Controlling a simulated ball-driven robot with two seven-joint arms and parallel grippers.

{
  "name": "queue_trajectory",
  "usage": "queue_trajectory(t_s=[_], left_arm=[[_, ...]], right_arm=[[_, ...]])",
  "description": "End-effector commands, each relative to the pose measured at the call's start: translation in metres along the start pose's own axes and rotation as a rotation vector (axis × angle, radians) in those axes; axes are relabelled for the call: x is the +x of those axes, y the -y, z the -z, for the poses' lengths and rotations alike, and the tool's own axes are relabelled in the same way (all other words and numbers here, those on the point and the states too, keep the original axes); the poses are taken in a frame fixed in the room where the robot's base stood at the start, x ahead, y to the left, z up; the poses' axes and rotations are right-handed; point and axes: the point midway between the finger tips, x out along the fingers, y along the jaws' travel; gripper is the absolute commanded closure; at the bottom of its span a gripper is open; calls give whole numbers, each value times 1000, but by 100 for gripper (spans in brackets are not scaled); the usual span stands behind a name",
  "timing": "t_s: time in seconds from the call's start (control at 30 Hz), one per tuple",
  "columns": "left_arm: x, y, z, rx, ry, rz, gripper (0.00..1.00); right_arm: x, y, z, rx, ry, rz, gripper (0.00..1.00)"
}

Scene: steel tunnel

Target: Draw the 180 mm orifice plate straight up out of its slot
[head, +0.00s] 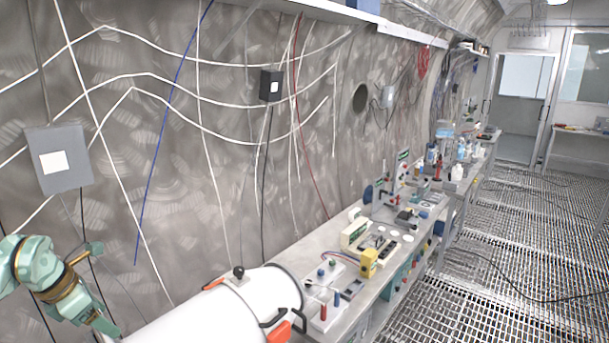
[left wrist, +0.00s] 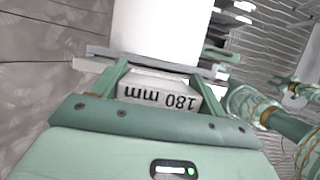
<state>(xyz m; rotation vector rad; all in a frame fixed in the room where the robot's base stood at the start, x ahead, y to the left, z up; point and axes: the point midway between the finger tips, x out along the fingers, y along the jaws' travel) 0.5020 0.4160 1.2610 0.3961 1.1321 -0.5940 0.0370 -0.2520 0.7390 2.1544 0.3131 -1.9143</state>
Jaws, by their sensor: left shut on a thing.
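In the left wrist view a pale tag (left wrist: 160,92) reads "180 mm" upside down; it belongs to the orifice plate. My left gripper (left wrist: 165,78) has one finger at each side of this tag and is shut on it. Grey flat edges, perhaps the slot's flange, lie just beyond the fingertips, against a white pipe (left wrist: 160,28). Whether the plate is still in its slot I cannot tell. In the head view my left gripper (head: 104,326) is at the bottom left edge, its fingertips cut off. Green arm links of mine show at the right of the left wrist view; a right gripper is not clear.
The white pipe (head: 205,315) with red and black handles lies at the bottom of the head view. A workbench (head: 325,238) crowded with instruments runs along the curved wall. A grey box (head: 60,158) hangs above my left arm. The grating floor (head: 500,270) is mostly clear.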

Motion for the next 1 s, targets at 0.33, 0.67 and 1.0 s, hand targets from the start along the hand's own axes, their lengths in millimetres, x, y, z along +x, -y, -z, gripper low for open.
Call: queue_trajectory(t_s=[0.33,0.67,1.0], left_arm=[[-31,-1,-13,1,3,-3,55],[-51,0,-22,0,3,-2,55],[-51,0,-21,0,3,-2,55]], right_arm=[[-30,-1,4,0,-2,0,64],[-50,-2,7,1,-3,-1,64],[-50,-2,7,1,-3,-1,64]])
